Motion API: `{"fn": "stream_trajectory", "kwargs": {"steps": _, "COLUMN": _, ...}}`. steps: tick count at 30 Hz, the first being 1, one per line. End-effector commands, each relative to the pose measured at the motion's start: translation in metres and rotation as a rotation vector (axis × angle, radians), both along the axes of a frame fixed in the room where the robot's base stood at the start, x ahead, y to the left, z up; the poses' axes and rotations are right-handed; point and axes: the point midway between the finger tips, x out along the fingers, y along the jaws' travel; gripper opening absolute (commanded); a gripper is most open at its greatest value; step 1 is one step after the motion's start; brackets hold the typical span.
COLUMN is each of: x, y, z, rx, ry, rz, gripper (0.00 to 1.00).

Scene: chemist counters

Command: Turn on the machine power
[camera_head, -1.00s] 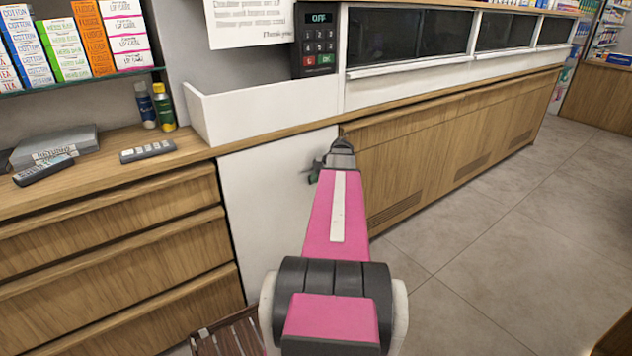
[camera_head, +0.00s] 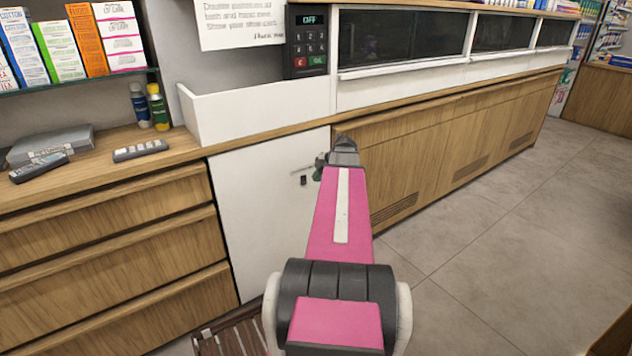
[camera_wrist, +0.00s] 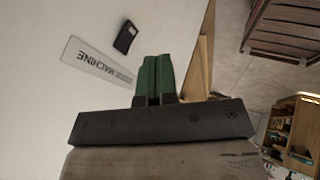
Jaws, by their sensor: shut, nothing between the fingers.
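A small black switch (camera_head: 303,180) sits on the white panel (camera_head: 255,210) below the counter. In the wrist view the black switch (camera_wrist: 126,37) is beside a pale label strip (camera_wrist: 95,62) reading "MACHINE", upside down there. My gripper (camera_head: 320,167) is just right of the switch in the head view. In the wrist view my green fingers (camera_wrist: 155,75) are together and empty, apart from the switch in the picture; the depth gap to the panel is unclear. A keypad unit (camera_head: 308,45) above has a display that seems to read "OFF".
A white open-topped bin wall (camera_head: 250,105) stands on the counter above the panel. Wooden drawers (camera_head: 110,250) are to the left, wooden cabinet fronts (camera_head: 440,150) to the right. A slatted wooden item (camera_head: 235,335) is on the floor at lower left. Open floor (camera_head: 500,250) lies right.

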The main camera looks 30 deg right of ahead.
Motion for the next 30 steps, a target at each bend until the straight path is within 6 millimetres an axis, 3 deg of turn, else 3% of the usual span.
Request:
{"fn": "stream_trajectory", "kwargs": {"steps": 12, "x": -0.026, "y": -0.024, "z": 0.051, "rx": -0.001, "ry": 0.0, "rz": 0.0, "gripper": 0.0}}
{"fn": "stream_trajectory", "kwargs": {"steps": 30, "x": -0.031, "y": -0.028, "z": 0.052, "rx": 0.0, "ry": 0.001, "rz": 0.0, "gripper": 0.0}}
